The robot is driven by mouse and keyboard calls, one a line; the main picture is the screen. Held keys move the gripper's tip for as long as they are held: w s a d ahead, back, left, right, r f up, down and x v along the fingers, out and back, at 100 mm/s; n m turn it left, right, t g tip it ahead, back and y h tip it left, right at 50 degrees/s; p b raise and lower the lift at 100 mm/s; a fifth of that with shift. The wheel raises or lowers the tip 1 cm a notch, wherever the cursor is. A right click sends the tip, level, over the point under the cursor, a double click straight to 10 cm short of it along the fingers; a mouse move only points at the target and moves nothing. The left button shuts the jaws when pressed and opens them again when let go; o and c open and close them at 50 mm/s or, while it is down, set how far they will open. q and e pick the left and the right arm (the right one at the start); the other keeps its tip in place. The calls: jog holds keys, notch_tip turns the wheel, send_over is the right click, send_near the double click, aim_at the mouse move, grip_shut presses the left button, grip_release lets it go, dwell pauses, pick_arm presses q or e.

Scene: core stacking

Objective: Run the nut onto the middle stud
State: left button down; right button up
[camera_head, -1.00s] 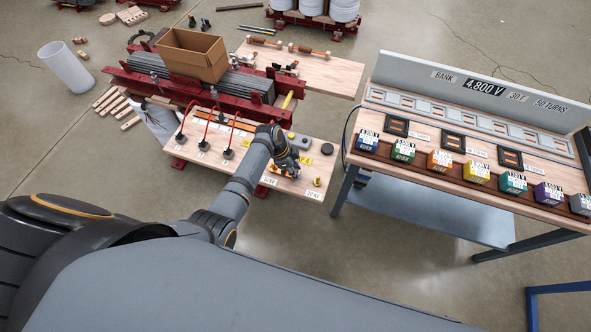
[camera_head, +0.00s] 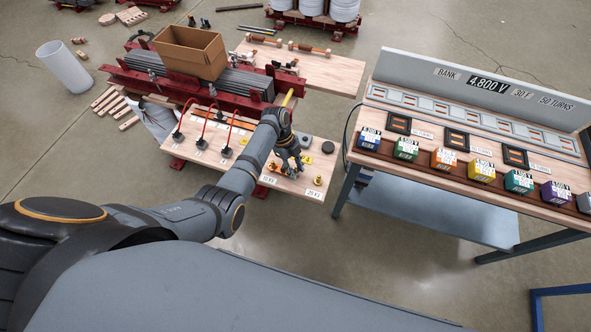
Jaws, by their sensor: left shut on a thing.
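My left gripper (camera_head: 293,168) points down over the front right part of the wooden terminal board (camera_head: 255,165). Its fingers are shut, and brass-coloured metal shows around the fingertips. The nut is too small and too covered by the fingers to make out clearly. The middle stud is mostly hidden at the fingertips, so I cannot tell whether the nut touches it. The right brass stud (camera_head: 318,181) stands clear of the gripper, near the board's front right corner. My right gripper is not in view.
Red cables with black plugs (camera_head: 227,152) stand left of my forearm. A red-framed core (camera_head: 190,90) with a cardboard box (camera_head: 190,52) lies behind. A bench with coloured boxes (camera_head: 444,158) stands right, across a floor gap.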

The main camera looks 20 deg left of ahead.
pick_arm(q)
jog(key=shift+m, duration=0.4)
jog(key=shift+f+m+g+b, duration=0.1)
jog(key=shift+m+g+b, duration=0.25)
jog(key=shift+m, duration=0.25)
jog(key=shift+m+g+y+b, duration=0.25)
jog(key=shift+m+y+b, duration=0.15)
jog(key=shift+m, duration=1.3)
